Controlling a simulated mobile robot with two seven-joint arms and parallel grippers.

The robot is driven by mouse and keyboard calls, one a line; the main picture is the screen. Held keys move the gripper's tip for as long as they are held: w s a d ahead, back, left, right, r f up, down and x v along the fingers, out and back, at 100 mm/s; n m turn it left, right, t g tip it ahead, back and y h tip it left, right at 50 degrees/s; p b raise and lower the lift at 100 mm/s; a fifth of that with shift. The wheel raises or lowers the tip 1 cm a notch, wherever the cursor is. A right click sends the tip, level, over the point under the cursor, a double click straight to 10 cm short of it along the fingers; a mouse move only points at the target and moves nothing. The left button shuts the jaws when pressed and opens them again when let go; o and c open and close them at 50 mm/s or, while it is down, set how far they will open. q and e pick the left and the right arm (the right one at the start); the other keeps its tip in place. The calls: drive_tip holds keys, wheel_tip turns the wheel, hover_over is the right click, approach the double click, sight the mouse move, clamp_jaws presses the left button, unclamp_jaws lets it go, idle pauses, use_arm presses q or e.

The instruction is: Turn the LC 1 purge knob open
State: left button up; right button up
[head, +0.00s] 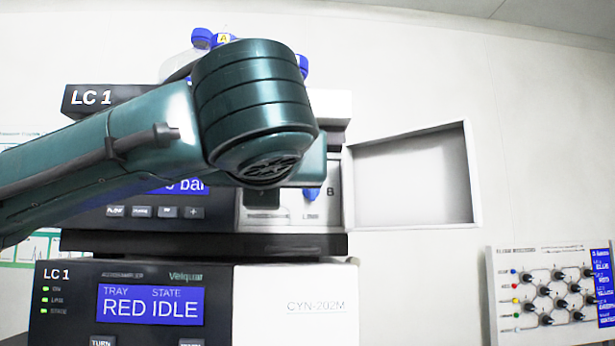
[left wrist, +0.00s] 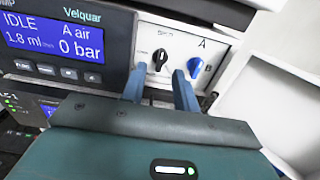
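In the left wrist view, a white panel (left wrist: 172,38) carries a black knob (left wrist: 160,58) with a white mark and a blue knob (left wrist: 195,67) to its right, near the letter A. I cannot read which is the purge knob. My left gripper (left wrist: 158,76) is open and empty. Its two fingers stand apart, with the black knob between and just beyond their tips; contact cannot be told. In the head view, my left arm hides the black knob and most of the gripper. The blue knob (head: 311,194) shows partly beside it. My right gripper is not in view.
An open white door (head: 410,178) stands right of the panel. The pump display (left wrist: 55,35) reads IDLE, 0 bar. Below is a module reading RED IDLE (head: 150,305). Blue-capped bottles (head: 202,38) stand on top. A valve board (head: 552,297) hangs at far right.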

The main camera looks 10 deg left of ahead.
use_arm(q)
drive_tip(key=shift+p+x, duration=0.45)
drive_tip(key=shift+x, duration=1.8)
drive_tip(key=shift+c, duration=0.2)
clamp_jaws()
